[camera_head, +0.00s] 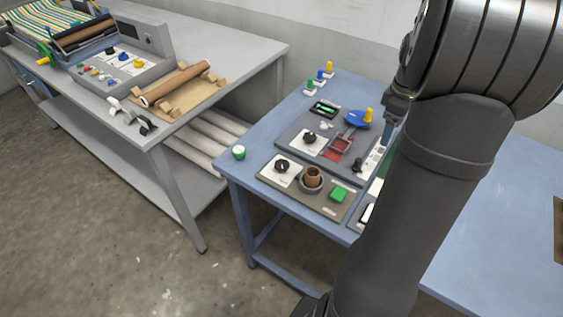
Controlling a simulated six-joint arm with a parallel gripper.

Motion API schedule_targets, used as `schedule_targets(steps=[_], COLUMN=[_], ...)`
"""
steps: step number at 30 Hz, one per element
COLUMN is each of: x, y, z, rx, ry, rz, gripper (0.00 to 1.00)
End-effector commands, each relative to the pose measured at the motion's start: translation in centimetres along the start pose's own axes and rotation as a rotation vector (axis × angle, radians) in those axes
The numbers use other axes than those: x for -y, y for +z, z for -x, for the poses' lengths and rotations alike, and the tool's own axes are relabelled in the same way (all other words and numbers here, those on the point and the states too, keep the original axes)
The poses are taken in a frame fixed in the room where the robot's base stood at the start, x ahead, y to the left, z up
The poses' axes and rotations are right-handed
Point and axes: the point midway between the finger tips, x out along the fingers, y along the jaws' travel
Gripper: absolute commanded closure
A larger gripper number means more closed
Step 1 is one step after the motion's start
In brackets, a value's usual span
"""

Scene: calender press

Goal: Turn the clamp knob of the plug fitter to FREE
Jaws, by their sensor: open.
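Two dark grey panels lie on the blue table. The front panel (325,207) carries a black knob (282,166) on a white label plate, a brown cylinder (313,176) standing in a dark ring, and a green block (338,194). The rear panel (290,128) carries another black knob (309,138) on a white plate. I cannot tell which knob is the plug fitter's clamp knob; the label words are too small to read. My gripper (388,128) shows only in part beside my arm, above the rear panel's right side, apart from both knobs. It is open.
Several coloured pegs stand at the table's back. My arm hides the table's middle. A grey bench (230,48) stands left.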

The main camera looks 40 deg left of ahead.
Motion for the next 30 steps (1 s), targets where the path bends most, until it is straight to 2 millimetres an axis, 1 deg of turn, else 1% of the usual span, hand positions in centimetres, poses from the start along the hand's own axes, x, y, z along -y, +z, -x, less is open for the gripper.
schedule_targets(steps=[1, 2, 5, 19, 30], x=[0.1, 0.2, 0.6, 4.2, 7.7], y=[-0.2, -0.4, -1.3, -8.1, -13.1], z=[0.0, 0.1, 0.2, 1.2, 2.4], rx=[-0.003, -0.006, -0.021, -0.077, -0.011], ry=[-0.001, -0.003, -0.013, -0.157, -0.322], rz=[-0.018, -0.037, -0.151, -1.044, -1.749], gripper=[0.39, 0.41, 0.41, 0.41, 0.41])
